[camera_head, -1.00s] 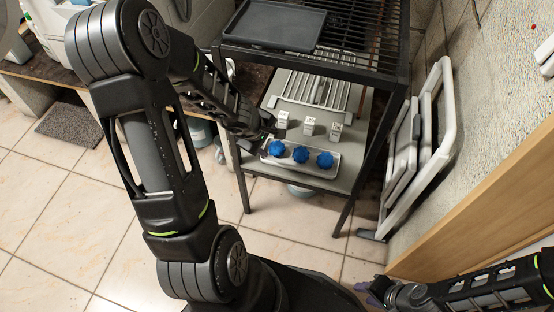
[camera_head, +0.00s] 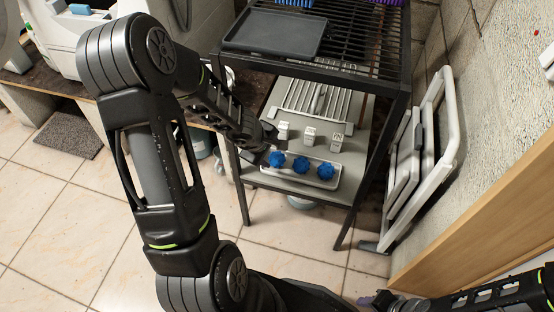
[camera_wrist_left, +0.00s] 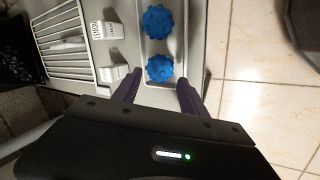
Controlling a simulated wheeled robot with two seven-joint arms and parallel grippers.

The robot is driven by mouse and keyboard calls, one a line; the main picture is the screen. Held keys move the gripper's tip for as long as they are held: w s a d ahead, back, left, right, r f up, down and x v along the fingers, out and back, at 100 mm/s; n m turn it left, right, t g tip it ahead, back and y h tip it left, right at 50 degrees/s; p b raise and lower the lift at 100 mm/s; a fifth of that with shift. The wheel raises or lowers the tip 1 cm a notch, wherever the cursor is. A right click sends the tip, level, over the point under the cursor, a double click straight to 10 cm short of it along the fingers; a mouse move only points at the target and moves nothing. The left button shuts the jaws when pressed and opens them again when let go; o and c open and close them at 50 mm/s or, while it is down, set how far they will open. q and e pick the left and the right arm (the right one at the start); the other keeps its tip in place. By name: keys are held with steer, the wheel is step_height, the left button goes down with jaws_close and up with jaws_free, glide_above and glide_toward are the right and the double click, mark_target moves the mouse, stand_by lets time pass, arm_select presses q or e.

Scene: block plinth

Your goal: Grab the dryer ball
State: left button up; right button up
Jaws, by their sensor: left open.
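Another ball (camera_wrist_left: 157,22) lies farther along the tray (camera_wrist_left: 180,45). My right gripper (camera_head: 368,301) shows only partly at the bottom edge.
Several small white labelled blocks (camera_head: 310,136) stand behind the tray, in front of a slatted rack (camera_head: 318,100). The black metal rack's legs (camera_head: 240,185) and upper grate (camera_head: 365,60) frame the shelf. White folded frames (camera_head: 425,160) lean at the right wall. Tiled floor is clear in front.

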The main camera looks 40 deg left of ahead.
mark_target(274, 157)
arm_select(q)
steer(key=b+x, duration=0.2)
steer(key=x, duration=0.2)
steer(key=shift+f+b, duration=0.15)
steer(key=shift+b, duration=0.15)
steer(key=shift+w+a+f, duration=0.1)
steer(key=shift+w+f, duration=0.15)
steer(key=shift+f, duration=0.05)
steer(key=shift+r, duration=0.1)
steer(key=c, duration=1)
steer(key=shift+r, duration=0.1)
